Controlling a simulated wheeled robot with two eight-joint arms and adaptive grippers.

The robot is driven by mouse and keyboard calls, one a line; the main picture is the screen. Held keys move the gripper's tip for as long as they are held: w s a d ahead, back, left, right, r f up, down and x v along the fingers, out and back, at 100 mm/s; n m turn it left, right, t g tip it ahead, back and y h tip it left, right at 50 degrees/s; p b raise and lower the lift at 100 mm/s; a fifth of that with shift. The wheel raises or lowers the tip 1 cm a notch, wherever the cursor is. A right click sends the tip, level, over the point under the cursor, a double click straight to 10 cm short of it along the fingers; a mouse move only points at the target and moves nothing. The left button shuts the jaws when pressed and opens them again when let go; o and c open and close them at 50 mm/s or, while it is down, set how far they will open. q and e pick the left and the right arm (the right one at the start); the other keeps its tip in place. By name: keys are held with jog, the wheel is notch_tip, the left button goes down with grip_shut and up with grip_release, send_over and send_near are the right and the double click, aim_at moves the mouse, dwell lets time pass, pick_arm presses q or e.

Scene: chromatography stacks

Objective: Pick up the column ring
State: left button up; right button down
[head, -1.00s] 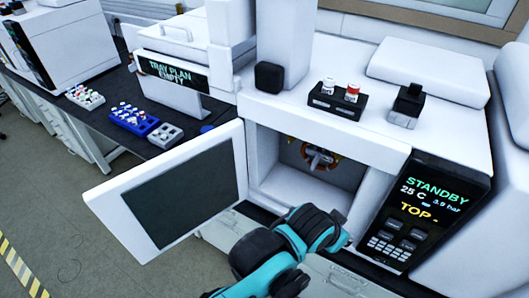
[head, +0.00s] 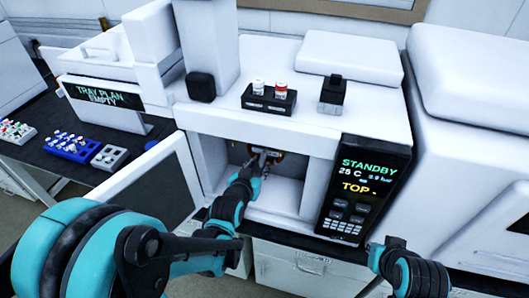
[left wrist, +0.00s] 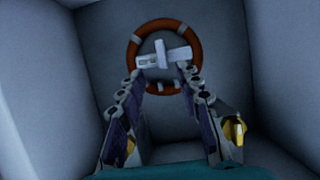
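The column ring (head: 278,153) is an orange-brown ring on the back wall inside the open oven chamber. In the left wrist view the ring (left wrist: 134,46) faces me, with a pale crossbar (left wrist: 165,57) over its middle. My left gripper (head: 264,157) reaches into the chamber in front of the ring. In the left wrist view its two fingers (left wrist: 158,74) are spread apart, with tips overlapping the ring's lower sides in the picture. Whether they touch it cannot be told. Nothing is held. My right arm's end (head: 385,256) is at the lower right, outside the chamber; its fingers do not show clearly.
The chamber walls (head: 209,160) enclose my left gripper closely. The open door (head: 150,190) hangs at the left. A black vial holder (head: 268,104) stands on top. The control panel (head: 362,190) reads STANDBY, 25 C, TOP. Vial racks (head: 72,146) stand on the left bench.

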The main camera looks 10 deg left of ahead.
aim_at(260, 160)
pick_arm(q)
jog(key=b+x, duration=0.2)
jog(key=x, duration=0.5)
jog(key=shift+a+f, duration=0.1)
jog(key=shift+a, duration=0.1)
grip_shut()
